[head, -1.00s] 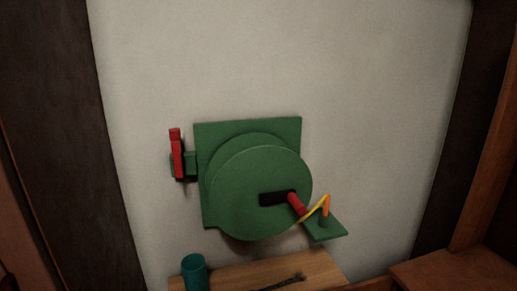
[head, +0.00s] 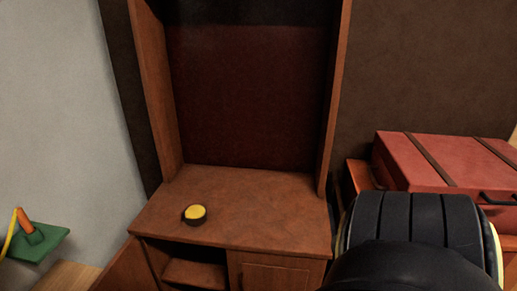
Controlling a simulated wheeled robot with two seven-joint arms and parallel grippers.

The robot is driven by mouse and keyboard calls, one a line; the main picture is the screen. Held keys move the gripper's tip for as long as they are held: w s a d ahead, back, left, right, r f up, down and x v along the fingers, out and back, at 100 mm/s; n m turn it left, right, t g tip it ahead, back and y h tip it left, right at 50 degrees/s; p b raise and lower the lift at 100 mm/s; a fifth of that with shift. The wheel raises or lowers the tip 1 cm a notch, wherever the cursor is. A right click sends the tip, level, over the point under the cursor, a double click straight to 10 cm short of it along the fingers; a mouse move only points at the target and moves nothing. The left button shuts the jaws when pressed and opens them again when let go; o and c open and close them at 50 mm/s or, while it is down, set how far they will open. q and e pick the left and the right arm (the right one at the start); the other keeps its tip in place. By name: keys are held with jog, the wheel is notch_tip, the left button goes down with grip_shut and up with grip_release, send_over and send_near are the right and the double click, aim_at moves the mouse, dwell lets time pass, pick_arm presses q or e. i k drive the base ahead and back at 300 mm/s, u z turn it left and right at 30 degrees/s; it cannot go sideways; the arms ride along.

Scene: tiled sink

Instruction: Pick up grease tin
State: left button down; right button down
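A small round tin with a yellow top and dark sides (head: 195,214), which looks like the grease tin, sits on the wooden cabinet top (head: 265,217), left of its middle. Nothing touches it. A black, banded part of my own arm fills the lower right of the head view. No gripper fingers show, so neither gripper can be placed relative to the tin.
The cabinet has a tall back with side posts (head: 335,100) and an open lower door (head: 125,268) at the left. A red case with brown straps (head: 440,160) lies at the right. A green bracket (head: 40,240) with an orange part is at the far left.

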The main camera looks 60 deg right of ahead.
aim_at(195, 215)
jog(key=z, duration=1.85)
